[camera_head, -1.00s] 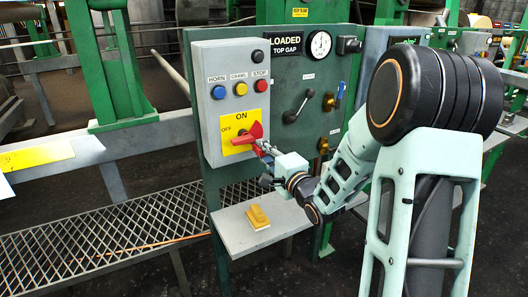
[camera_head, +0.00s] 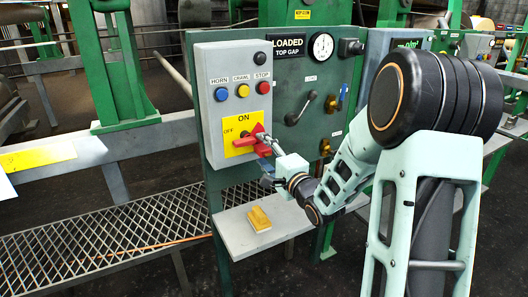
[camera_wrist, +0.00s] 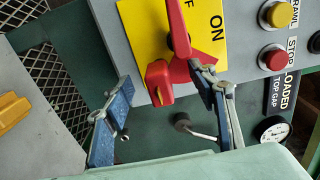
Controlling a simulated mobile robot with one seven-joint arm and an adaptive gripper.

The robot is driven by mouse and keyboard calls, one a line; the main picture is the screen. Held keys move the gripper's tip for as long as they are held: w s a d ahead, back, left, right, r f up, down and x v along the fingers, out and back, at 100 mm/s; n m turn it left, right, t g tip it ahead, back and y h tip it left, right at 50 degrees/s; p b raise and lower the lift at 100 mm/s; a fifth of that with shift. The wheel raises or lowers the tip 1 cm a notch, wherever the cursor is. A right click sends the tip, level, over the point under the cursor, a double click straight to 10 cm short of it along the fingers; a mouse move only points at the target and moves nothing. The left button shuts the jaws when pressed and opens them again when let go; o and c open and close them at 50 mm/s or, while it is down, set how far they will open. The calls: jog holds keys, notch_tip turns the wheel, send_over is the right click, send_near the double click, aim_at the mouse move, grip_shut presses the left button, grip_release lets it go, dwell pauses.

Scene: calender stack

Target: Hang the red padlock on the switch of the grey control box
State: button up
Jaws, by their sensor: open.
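The grey control box (camera_head: 208,135) has a yellow ON/OFF plate (camera_head: 233,128) with a red switch handle (camera_head: 254,126). The red padlock (camera_head: 262,149) is at the lower part of the switch. The wrist view shows its body (camera_wrist: 158,82) against the switch (camera_wrist: 179,38), with its shackle end hidden. My gripper (camera_wrist: 161,77) is open, one blue finger on each side of the padlock, with a visible gap on the left. I cannot tell whether the right fingertip touches the switch or padlock.
Horn, crawl and stop buttons (camera_head: 263,87) sit above the plate. A grey shelf (camera_head: 235,237) below holds a yellow block (camera_head: 259,218). A lever (camera_head: 301,107) stands out from the green panel (camera_head: 300,70) to the right.

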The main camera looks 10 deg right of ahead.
dwell(0.4)
jog(key=v, duration=0.7)
jog(key=shift+p, duration=0.4)
